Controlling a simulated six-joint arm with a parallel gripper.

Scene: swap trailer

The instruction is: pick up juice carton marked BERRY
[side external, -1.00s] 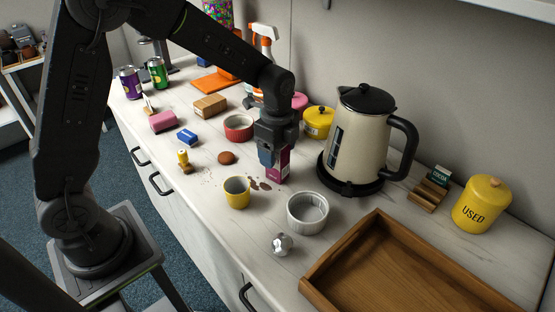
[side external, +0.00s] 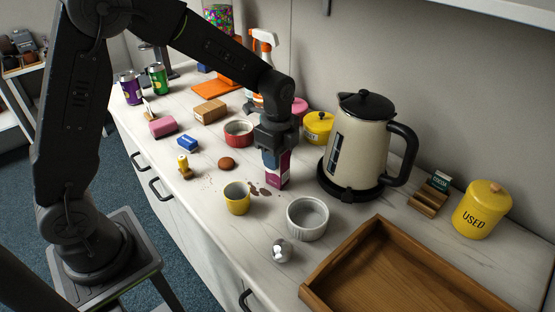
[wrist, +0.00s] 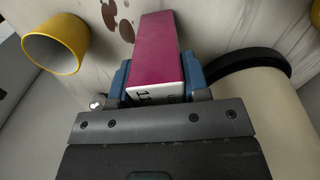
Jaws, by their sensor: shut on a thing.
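A magenta juice carton (side external: 281,176) with a white panel stands out below my gripper (side external: 273,159) in the side view, just left of the kettle. In the wrist view the carton (wrist: 160,50) sits between the two blue fingers of my gripper (wrist: 157,80), which are shut on it. The carton's white end carries dark lettering, only partly visible, so I cannot read its mark. Whether its bottom touches the counter I cannot tell.
A cream kettle (side external: 357,142) stands close on the right. A yellow cup (side external: 237,198) and a white ramekin (side external: 307,218) are in front. A wooden tray (side external: 350,253) lies at the lower right. Dark spots mark the counter beside the carton. A red bowl (side external: 238,133) is behind left.

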